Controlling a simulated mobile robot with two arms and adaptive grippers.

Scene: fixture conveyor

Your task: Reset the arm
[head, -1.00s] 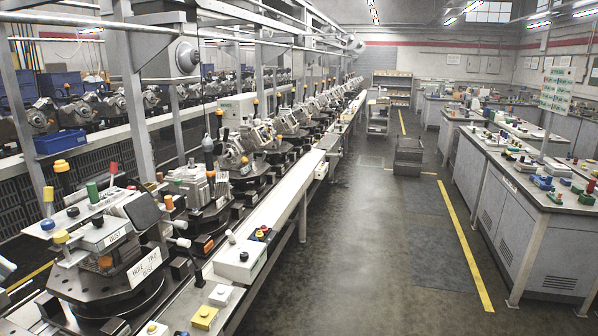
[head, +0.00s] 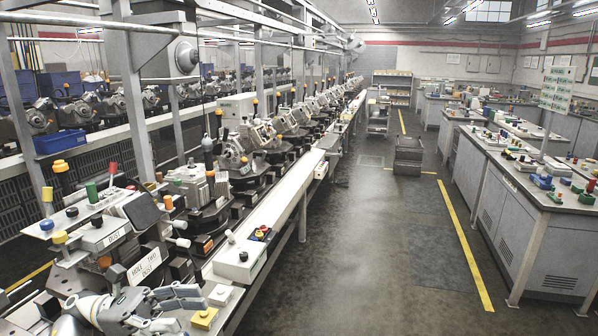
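My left gripper (head: 188,309) is at the bottom left of the head view, in front of the nearest fixture (head: 112,240) on the conveyor. Its grey fingers point to the right and are spread apart, with nothing held between them. They overlap the conveyor's near edge in the picture, close to the yellow button box (head: 204,318). I cannot tell whether they touch anything. The fixture carries a white "HOLE TWO DUST" label (head: 147,264), partly above my gripper. My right gripper is not in view.
A line of fixtures with coloured knobs runs along the conveyor on the left. A white control box (head: 240,262) and a small white button box (head: 220,295) sit on its near edge. Grey workbenches (head: 535,235) stand on the right. The floor aisle (head: 370,240) between is clear nearby.

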